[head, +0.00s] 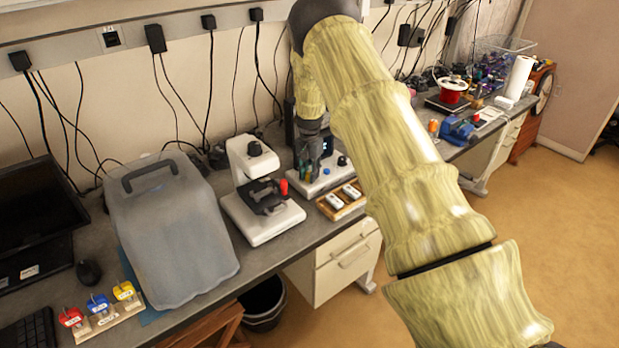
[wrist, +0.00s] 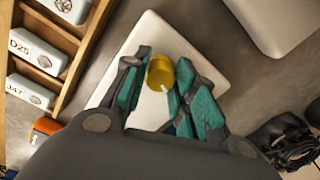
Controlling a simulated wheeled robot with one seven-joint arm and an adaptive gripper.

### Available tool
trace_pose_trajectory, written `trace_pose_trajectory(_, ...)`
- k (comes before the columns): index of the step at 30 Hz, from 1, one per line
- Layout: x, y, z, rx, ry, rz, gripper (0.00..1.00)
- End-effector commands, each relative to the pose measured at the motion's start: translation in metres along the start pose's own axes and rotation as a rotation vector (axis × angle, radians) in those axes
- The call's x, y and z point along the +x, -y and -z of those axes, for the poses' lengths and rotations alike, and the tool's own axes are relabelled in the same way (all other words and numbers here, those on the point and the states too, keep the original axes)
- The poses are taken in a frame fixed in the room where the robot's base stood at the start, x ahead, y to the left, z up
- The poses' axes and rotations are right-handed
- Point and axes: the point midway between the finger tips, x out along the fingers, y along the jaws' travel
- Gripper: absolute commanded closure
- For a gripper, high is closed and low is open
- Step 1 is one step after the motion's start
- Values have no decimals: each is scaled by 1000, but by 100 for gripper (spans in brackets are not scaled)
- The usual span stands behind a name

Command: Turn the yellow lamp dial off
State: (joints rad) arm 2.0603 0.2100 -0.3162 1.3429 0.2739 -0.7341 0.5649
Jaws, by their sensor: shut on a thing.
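The yellow lamp dial (wrist: 160,73) shows in the wrist view as a round knob with a small white mark on its near edge. It sits on a pale, flat lamp base (wrist: 150,35). My gripper (wrist: 158,85) has its teal fingers on either side of the dial and is shut on it. In the head view my gripper (head: 309,165) points down at the white base (head: 325,183) at the back of the bench. The yellow dial cannot be made out there.
A wooden tray (wrist: 84,60) with labelled white modules lies close beside the base. An orange item (wrist: 47,126) is near it. A white microscope (head: 258,224) stands left of my gripper. A grey covered case (head: 172,235) stands farther left.

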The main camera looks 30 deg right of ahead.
Motion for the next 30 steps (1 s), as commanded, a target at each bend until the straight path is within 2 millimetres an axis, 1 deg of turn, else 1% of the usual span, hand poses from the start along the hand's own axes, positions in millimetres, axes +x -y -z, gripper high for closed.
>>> trace_pose_trajectory(2, 2, 0, 2, -70, -3, 5, 97)
trace_pose_trajectory(21, -1, 1, 2, -678, -5, 4, 97)
trace_pose_trajectory(30, -2, 1, 2, -941, -6, 3, 97)
